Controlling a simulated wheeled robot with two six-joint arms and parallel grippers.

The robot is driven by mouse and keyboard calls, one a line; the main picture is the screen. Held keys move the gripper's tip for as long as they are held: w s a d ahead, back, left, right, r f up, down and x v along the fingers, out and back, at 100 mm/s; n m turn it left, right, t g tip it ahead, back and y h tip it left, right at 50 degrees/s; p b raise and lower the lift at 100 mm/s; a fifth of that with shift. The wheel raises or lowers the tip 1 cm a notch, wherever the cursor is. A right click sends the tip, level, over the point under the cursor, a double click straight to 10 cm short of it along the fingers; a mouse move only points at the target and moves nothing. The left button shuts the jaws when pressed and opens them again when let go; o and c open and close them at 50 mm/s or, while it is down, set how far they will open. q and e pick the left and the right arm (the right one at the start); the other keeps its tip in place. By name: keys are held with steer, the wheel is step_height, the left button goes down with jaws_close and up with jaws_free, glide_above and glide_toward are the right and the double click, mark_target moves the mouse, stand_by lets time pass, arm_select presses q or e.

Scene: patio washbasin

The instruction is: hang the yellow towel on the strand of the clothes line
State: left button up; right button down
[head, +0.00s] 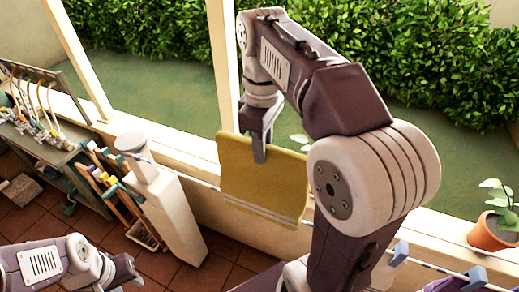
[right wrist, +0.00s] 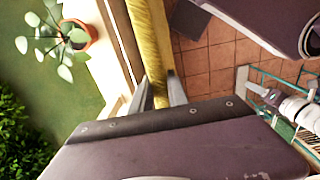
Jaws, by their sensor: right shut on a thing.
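The yellow towel (head: 262,182) hangs spread out below my right gripper (head: 259,152) in the head view, with pale stripes near its lower edge. The right gripper is shut on its top edge. In the right wrist view the towel (right wrist: 152,45) runs as a narrow band between the two fingers (right wrist: 158,95). A thin strand of the clothes line (head: 432,266) shows at the lower right; the towel and my arm hide part of its run. I cannot tell whether the towel touches it. My left gripper (head: 130,280) is low at the bottom left, partly cut off, its jaws unclear.
A pale post (head: 165,200) stands left of the towel, beside a rack of long-handled tools (head: 110,185). A workbench with taps (head: 40,125) is at the far left. A potted plant (head: 492,230) sits on the ledge at right. Tiled floor (head: 215,262) shows below.

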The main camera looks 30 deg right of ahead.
steer(key=shift+w+d+p, duration=0.45)
steer(key=shift+w+d, duration=0.25)
steer(key=shift+d, duration=0.35)
step_height(320, 180, down, 28)
steer(key=b, duration=2.2)
steer(key=shift+f, duration=0.25)
steer(key=c, duration=1.2)
jaws_free()
